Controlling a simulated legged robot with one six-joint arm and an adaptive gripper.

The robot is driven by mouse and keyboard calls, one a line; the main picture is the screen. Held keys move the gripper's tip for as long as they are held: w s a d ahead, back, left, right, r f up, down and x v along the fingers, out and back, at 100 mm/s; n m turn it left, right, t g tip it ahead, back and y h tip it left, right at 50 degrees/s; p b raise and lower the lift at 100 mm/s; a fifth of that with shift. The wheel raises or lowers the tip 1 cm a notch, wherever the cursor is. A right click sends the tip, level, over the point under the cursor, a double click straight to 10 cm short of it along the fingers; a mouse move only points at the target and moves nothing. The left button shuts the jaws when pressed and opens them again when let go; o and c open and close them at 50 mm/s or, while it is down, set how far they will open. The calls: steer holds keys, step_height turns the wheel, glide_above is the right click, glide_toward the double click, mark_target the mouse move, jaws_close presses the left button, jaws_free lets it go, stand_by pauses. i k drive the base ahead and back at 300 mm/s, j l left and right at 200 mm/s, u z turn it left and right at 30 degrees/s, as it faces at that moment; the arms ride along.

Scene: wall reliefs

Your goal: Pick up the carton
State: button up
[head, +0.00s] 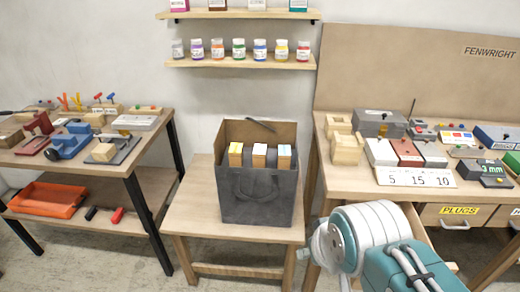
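Three small upright cartons stand side by side in an open dark grey bag (256,206) with a brown inside. The left carton (236,160) has a yellow-and-white top. The middle carton (259,161) has a white top, and the right carton (284,163) has a light blue and white top. Their lower parts are hidden by the bag's front wall. Which one is the carton of the task cannot be told. My arm shows at the lower right, to the right of the bag and apart from it. No gripper fingers are visible.
The bag stands on a low wooden table (190,210) with bare top around it. A workbench (345,180) with blocks and boxes is at right, partly behind my arm. A left table (130,165) holds tools, with an orange tray (48,200) below. Wall shelves (240,64) hold jars.

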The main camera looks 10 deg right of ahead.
mark_target(284, 152)
steer(key=i+j, duration=0.1)
steer(key=i, duration=0.35)
steer(key=i+j, duration=0.1)
steer(key=i, duration=0.35)
